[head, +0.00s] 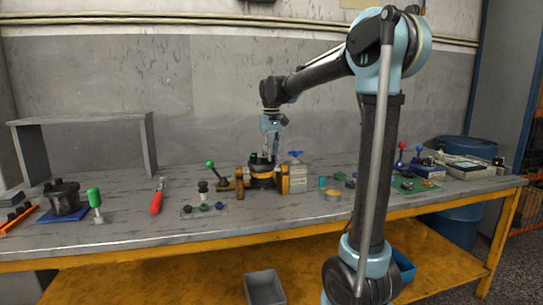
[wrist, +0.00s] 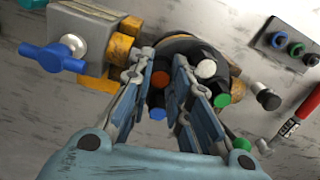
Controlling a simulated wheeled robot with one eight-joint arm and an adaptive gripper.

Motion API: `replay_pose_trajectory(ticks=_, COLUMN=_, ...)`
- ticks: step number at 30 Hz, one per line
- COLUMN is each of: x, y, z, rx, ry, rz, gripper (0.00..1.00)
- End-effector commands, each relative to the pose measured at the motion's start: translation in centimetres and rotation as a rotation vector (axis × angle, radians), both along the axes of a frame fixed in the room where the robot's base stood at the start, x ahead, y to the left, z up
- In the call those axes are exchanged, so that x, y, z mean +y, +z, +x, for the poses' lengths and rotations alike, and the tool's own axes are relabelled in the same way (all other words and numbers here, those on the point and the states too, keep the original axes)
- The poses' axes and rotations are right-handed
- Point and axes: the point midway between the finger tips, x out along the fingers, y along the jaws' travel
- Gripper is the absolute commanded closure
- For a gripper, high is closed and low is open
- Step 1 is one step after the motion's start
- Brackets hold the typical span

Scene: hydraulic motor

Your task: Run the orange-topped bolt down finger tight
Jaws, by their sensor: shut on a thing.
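The orange-topped bolt (wrist: 160,78) shows in the wrist view between the two fingers of my gripper (wrist: 162,64), which is shut on it. The bolt's shank and thread are hidden. The dark round motor (wrist: 190,46) lies below the fingers, with white (wrist: 206,69), green (wrist: 222,100) and blue (wrist: 157,114) tops around the orange one. In the head view my gripper (head: 268,150) points down over the motor (head: 262,172), which sits in a yellow-brown fixture; the bolt is too small to make out there.
A vise-like block with a blue handle (wrist: 50,57) stands beside the motor. A green-knobbed lever (head: 210,165) and a small plate of coloured caps (head: 204,208) are close by. A red-handled tool (head: 157,200) and black pot (head: 65,198) lie farther left. The bench front is partly clear.

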Motion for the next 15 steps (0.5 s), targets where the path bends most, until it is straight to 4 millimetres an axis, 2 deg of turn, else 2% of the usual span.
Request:
replay_pose_trajectory(ticks=7, x=0.07, y=0.00, z=-0.02, rx=0.000, ry=-0.231, rz=0.001, gripper=0.98)
replay_pose_trajectory(ticks=15, x=0.08, y=0.00, z=-0.02, rx=0.001, ry=-0.340, rz=0.001, gripper=0.98)
